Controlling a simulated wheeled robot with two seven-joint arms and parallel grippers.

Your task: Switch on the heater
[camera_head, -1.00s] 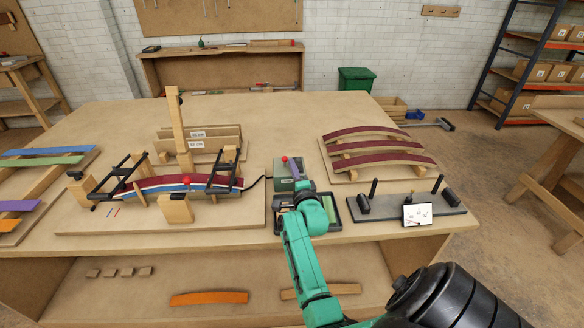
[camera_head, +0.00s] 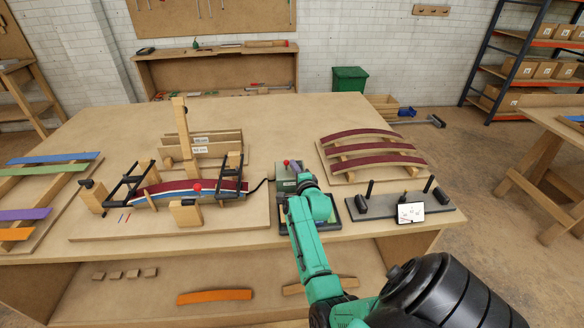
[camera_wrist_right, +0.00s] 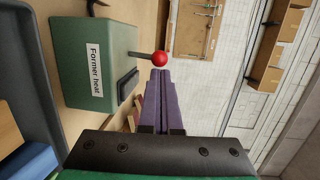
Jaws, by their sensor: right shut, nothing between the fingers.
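The heater control is a green box (camera_wrist_right: 80,65) with a white label reading "Former heat". A lever with a red ball knob (camera_wrist_right: 160,58) sticks out from its face. In the head view the box (camera_head: 284,186) stands on the bench, partly hidden by my right arm, and its red knob (camera_head: 286,162) shows above it. My right gripper (camera_wrist_right: 160,75) is shut and empty, its purple fingers together. The fingertips are right at the red knob; I cannot tell whether they touch it. In the head view the right gripper (camera_head: 296,167) is beside the knob. My left gripper is not in view.
A clamped curved lamination (camera_head: 190,188) on a former stands left of the box. Curved dark red strips (camera_head: 370,146) lie on a rack to the right. A dark tray (camera_head: 338,222) sits under my right arm. The bench top behind is clear.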

